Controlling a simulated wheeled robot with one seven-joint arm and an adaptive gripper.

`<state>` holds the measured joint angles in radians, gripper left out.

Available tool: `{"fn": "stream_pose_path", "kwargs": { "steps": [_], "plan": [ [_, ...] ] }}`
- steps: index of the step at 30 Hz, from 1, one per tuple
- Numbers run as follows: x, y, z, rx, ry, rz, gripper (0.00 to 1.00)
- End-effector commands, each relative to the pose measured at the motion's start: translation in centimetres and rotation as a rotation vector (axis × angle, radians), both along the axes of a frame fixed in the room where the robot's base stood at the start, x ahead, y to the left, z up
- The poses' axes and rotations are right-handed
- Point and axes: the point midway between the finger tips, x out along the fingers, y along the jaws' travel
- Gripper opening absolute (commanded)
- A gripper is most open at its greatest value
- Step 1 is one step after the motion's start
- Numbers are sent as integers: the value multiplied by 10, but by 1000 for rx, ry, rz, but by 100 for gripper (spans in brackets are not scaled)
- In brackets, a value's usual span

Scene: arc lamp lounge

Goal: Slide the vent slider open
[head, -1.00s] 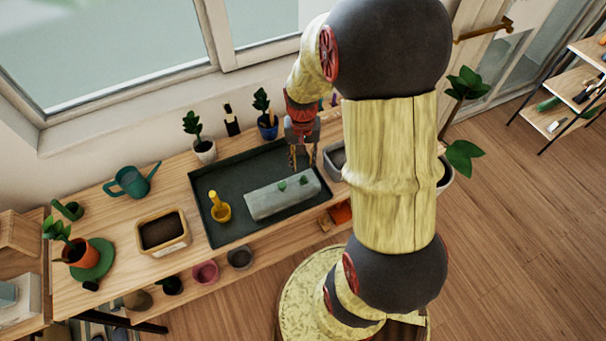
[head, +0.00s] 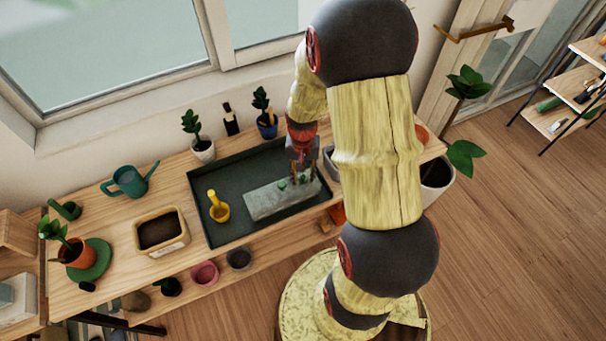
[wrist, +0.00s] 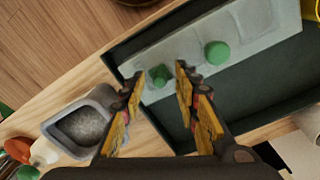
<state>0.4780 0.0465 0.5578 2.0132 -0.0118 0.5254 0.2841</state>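A pale grey block (head: 268,203) with two small green knobs on top lies in the dark tray; which part is the vent slider I cannot tell for sure. In the wrist view the block (wrist: 245,35) carries a green faceted knob (wrist: 160,75) and a rounder green knob (wrist: 217,53). My gripper (head: 301,179) is over the right end of the block. In the wrist view my gripper (wrist: 159,76) is open, its fingertips on either side of the faceted knob. Contact with the knob cannot be made out.
The dark tray (head: 230,232) has a raised rim. A grey pot (wrist: 80,130) stands beside the tray. Potted plants (head: 202,148), a teal watering can (head: 128,182) and a soil box (head: 161,232) stand on the bench.

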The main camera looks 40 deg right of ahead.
Motion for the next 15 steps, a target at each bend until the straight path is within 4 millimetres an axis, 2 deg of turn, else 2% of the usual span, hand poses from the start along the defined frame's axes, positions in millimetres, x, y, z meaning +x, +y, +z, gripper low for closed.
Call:
{"fn": "stream_pose_path", "kwargs": {
  "steps": [15],
  "plan": [
    [0,0,0,0,0,0,1]
  ]
}}
